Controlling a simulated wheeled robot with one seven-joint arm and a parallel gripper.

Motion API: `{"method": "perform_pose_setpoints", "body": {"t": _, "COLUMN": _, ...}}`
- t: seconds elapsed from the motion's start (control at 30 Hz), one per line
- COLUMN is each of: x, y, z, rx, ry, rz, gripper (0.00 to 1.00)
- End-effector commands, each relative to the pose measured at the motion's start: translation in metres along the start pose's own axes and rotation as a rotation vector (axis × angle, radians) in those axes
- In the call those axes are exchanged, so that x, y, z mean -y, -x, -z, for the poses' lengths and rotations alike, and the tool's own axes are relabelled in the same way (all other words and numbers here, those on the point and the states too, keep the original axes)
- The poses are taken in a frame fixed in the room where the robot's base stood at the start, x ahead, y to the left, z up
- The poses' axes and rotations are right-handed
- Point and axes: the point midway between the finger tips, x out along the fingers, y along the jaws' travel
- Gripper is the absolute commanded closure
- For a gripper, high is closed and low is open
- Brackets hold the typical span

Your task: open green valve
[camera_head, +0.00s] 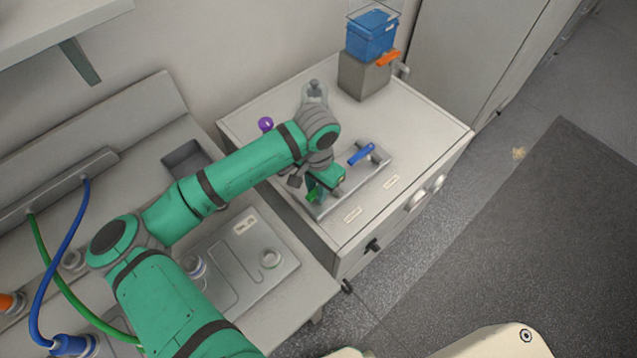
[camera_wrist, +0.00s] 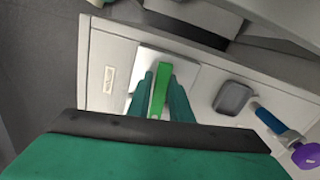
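The green valve handle (camera_wrist: 160,90) is a narrow bar on a light metal plate, seen between my fingers in the wrist view. In the head view only a bit of the green handle (camera_head: 314,195) shows at the left end of the plate; my arm hides much of it. My gripper (camera_wrist: 161,78) reaches down over the plate with one finger on each side of the handle. The fingers are close to the handle, but I cannot tell whether they touch it. My gripper also shows in the head view (camera_head: 318,187), partly hidden by the wrist.
The blue valve handle (camera_head: 361,153) stands on the same plate (camera_head: 345,194), to the right. The cabinet top's right side is clear.

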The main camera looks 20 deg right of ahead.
Motion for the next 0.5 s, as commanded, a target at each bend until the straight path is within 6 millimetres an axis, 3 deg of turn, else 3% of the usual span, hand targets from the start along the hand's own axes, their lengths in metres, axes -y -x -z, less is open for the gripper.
{"method": "perform_pose_setpoints", "body": {"t": 0.3, "x": -0.019, "y": 0.0, "z": 0.003, "rx": -0.002, "ry": 0.333, "rz": -0.004, "gripper": 0.82}}
{"method": "perform_pose_setpoints", "body": {"t": 0.5, "x": -0.021, "y": 0.0, "z": 0.003, "rx": -0.001, "ry": 0.406, "rz": 0.0, "gripper": 0.82}}
